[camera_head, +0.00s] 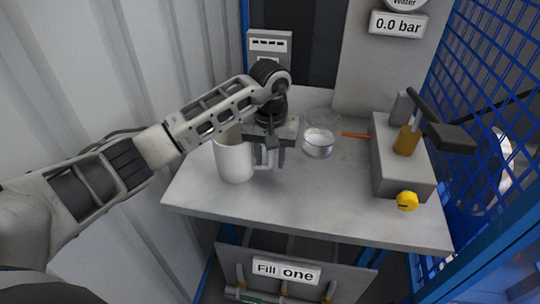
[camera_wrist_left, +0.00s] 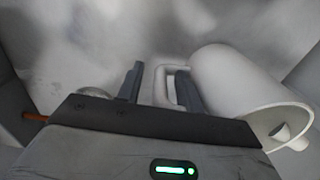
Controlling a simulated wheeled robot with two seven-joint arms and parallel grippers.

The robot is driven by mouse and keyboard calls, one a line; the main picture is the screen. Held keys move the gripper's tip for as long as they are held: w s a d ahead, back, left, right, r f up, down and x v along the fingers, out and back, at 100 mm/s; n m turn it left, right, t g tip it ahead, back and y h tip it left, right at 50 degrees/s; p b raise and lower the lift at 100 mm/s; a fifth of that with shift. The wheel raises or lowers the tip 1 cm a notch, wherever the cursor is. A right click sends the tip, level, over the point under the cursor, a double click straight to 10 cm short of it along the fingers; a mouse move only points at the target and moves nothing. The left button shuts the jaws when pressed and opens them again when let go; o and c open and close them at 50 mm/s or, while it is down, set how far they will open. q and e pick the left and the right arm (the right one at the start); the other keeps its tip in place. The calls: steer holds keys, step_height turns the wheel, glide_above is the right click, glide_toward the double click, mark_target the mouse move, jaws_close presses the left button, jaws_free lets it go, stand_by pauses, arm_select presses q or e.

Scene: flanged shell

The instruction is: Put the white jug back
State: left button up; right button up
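The white jug (camera_head: 235,160) appears to stand upright at the left of the grey table (camera_head: 300,205), its handle to the right; in the wrist view, the jug (camera_wrist_left: 235,85) is at the right, its mouth toward the camera. My left gripper (camera_head: 275,157) is at the handle. In the wrist view, its fingers (camera_wrist_left: 160,88) are apart. The outer bar of the handle shows between them, and the right finger appears to be inside the handle loop. A gap shows beside the left finger, so the grip is not closed. My right gripper is not in view.
A clear glass vessel (camera_head: 318,146) stands right of the gripper, near an orange stick (camera_head: 356,135). A grey block (camera_head: 402,178) with a black-handled lever (camera_head: 440,125) and yellow knob (camera_head: 407,201) is at the right. The front of the table is clear. Blue mesh (camera_head: 480,110) bounds the right.

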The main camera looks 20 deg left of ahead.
arm_select(q)
steer(key=shift+r, duration=0.35)
step_height(320, 180, up, 12)
steer(key=shift+f+b, duration=0.15)
steer(key=shift+b, duration=0.2)
steer(key=shift+f, duration=0.1)
